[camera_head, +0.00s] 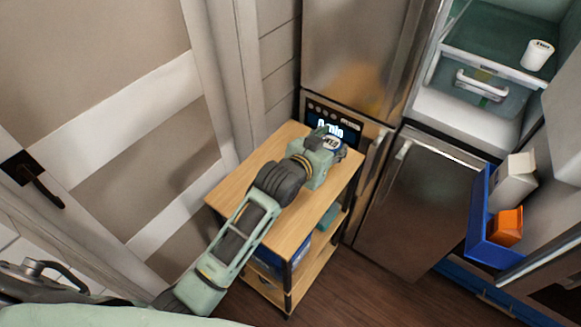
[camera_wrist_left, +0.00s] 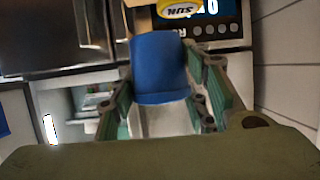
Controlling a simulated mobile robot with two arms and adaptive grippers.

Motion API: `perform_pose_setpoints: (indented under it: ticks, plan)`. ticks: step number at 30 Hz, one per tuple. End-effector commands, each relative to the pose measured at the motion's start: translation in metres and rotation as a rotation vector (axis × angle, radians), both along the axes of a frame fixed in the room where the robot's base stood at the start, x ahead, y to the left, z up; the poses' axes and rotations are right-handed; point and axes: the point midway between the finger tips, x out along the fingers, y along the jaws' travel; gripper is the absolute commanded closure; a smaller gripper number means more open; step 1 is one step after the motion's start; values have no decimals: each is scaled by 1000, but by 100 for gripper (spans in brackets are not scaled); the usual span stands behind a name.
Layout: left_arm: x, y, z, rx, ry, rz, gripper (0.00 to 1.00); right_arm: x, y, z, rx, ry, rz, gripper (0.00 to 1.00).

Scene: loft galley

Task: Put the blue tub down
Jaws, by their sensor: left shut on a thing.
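The blue tub (camera_wrist_left: 160,68) shows in the left wrist view between the fingers of my left gripper (camera_wrist_left: 162,105), which is shut on it. In the head view my left gripper (camera_head: 330,143) is over the far end of a wooden-topped cart (camera_head: 285,148), and the arm hides most of the tub there. I cannot tell whether the tub touches the cart top. A round container with yellow and white "SUN" lettering (camera_wrist_left: 180,8) is just beyond the tub in the left wrist view. My right gripper is not in view.
An oven-like panel with a lit display (camera_head: 340,125) stands behind the cart. The near cart top is bare. A blue box (camera_head: 268,262) is on a lower shelf. At right are an open fridge with a white cup (camera_head: 537,54) and a blue bin (camera_head: 478,215) holding an orange box (camera_head: 507,228).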

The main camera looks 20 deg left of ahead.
Motion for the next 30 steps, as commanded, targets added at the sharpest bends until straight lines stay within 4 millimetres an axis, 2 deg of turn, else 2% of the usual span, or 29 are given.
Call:
perform_pose_setpoints:
  ticks: [1,6,13,18,25,30]
  plan:
    - [-2,13,-6,8,5,3,88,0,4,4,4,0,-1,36]
    - [-5,53,-29,10,4,3,88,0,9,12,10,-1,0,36]
    - [-9,95,-55,6,2,1,88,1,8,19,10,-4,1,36]
    - [-10,106,-63,2,0,1,88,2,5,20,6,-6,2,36]
    - [-10,106,-94,2,3,2,88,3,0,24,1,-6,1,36]
    - [-10,106,-102,2,-1,1,88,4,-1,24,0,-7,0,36]
